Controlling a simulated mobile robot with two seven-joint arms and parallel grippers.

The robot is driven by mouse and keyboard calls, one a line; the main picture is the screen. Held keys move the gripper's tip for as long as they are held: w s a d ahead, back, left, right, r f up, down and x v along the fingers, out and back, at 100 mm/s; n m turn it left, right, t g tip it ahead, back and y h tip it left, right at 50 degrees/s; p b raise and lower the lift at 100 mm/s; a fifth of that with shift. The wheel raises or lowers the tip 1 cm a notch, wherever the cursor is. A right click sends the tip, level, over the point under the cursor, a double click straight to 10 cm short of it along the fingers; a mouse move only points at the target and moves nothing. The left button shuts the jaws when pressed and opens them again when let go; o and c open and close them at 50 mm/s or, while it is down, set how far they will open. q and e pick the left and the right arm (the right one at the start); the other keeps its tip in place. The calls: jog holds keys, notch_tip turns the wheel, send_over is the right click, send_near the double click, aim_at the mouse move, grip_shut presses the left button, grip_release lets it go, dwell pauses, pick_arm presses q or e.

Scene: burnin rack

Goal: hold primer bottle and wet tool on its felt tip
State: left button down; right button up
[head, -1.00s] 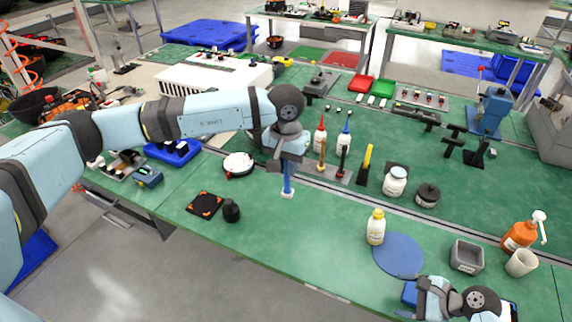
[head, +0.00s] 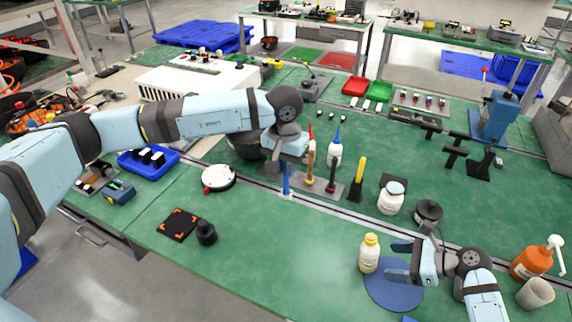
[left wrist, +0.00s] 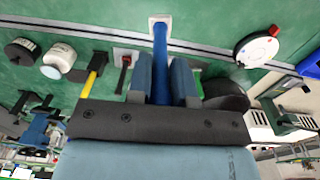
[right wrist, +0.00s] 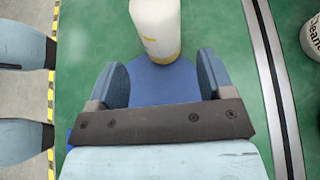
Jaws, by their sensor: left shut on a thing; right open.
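The primer bottle (head: 369,255), white with a yellow cap, stands upright on the left part of a round blue mat (head: 393,296). Its label is unreadable. My right gripper (head: 398,262) is open just right of the bottle; in the right wrist view the bottle (right wrist: 156,30) is ahead of the spread fingers, not gripped. My left gripper (head: 284,168) is shut on the blue handle of the tool (head: 286,183). The tool hangs tip down, away from the bottle. In the left wrist view the tool (left wrist: 160,55) ends in a white square piece.
A white jar (head: 390,200) and black pot (head: 428,211) stand behind the bottle. An orange pump bottle (head: 530,263) and pale cup (head: 535,293) are at the right. A black pad (head: 178,224) lies front left. The front middle is clear.

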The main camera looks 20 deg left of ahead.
aim_at(371, 258)
pick_arm(q)
notch_tip(371, 258, down, 3)
jog(key=shift+w+f+b, duration=0.1)
jog(key=shift+f+b, duration=0.1)
jog(key=shift+b, duration=0.85)
pick_arm(e)
jog(key=x, duration=0.3)
jog(key=shift+w+f, duration=0.1)
jog(key=shift+f, duration=0.25)
pick_arm(q)
jog(key=shift+r+p, duration=0.9)
jog(key=shift+r, duration=0.05)
pick_arm(e)
jog(key=shift+a, duration=0.9)
pick_arm(q)
jog(key=shift+r, duration=0.15)
pick_arm(e)
jog(key=shift+a+f, duration=0.35)
jog(key=shift+a, duration=0.15)
jog(key=shift+a+f, duration=0.2)
jog(key=shift+a, duration=0.05)
jog(key=shift+c, duration=0.4)
jog(key=c, duration=0.6)
